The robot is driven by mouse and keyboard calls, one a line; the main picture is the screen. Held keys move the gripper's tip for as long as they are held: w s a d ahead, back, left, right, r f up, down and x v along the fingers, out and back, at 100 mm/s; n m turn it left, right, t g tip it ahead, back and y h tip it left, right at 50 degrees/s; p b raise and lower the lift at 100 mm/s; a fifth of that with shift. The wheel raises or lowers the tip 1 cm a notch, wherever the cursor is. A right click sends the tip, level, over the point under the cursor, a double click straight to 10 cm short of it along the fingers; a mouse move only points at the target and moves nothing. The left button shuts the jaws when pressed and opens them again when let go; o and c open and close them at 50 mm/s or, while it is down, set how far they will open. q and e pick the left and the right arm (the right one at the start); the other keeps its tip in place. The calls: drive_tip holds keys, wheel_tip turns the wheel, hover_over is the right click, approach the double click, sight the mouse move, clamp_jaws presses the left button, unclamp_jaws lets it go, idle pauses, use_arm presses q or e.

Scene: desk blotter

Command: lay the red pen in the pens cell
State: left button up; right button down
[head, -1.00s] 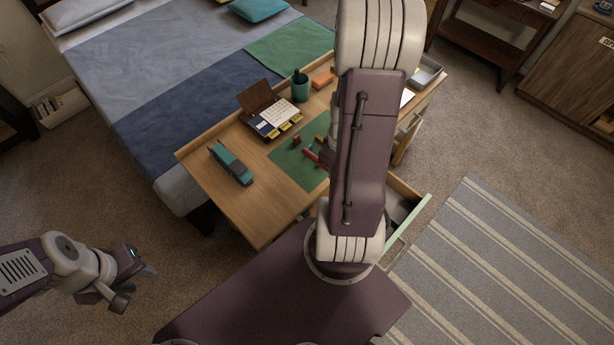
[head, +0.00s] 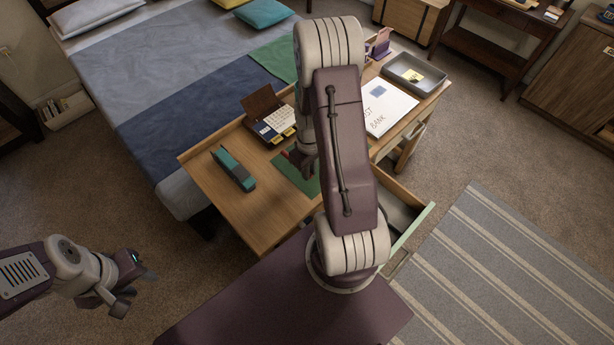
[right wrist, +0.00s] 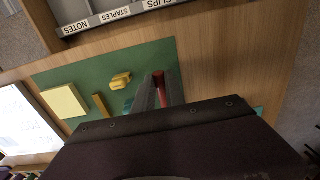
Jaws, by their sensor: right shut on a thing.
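The red pen (right wrist: 160,88) stands up between the fingers of my right gripper (right wrist: 157,92) in the right wrist view, over the green blotter. The gripper is shut on it. In the head view my right gripper (head: 305,165) is over the blotter (head: 290,178), partly hidden by my own arm. A grey organizer (right wrist: 105,20) with labels NOTES, STAPLES and CLIPS lies at the top of the right wrist view. No pens label shows. My left gripper (head: 135,283) hangs clear of the desk at lower left, its jaw opening unclear.
On the blotter lie a yellow note pad (right wrist: 65,101), a yellow block (right wrist: 121,80) and an orange-yellow bar (right wrist: 101,105). The drawer (head: 405,215) is open.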

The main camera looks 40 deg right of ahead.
drive_tip(key=shift+w+a+f, duration=0.15)
drive_tip(key=shift+w+f, duration=0.1)
drive_tip(key=shift+w, duration=0.15)
wheel_tip(320, 180, down, 2)
drive_tip(key=shift+s+f, duration=0.15)
drive_tip(key=shift+f, duration=0.65)
drive_tip(key=shift+f, duration=0.2)
drive_tip(key=c, duration=1.4)
unclamp_jaws()
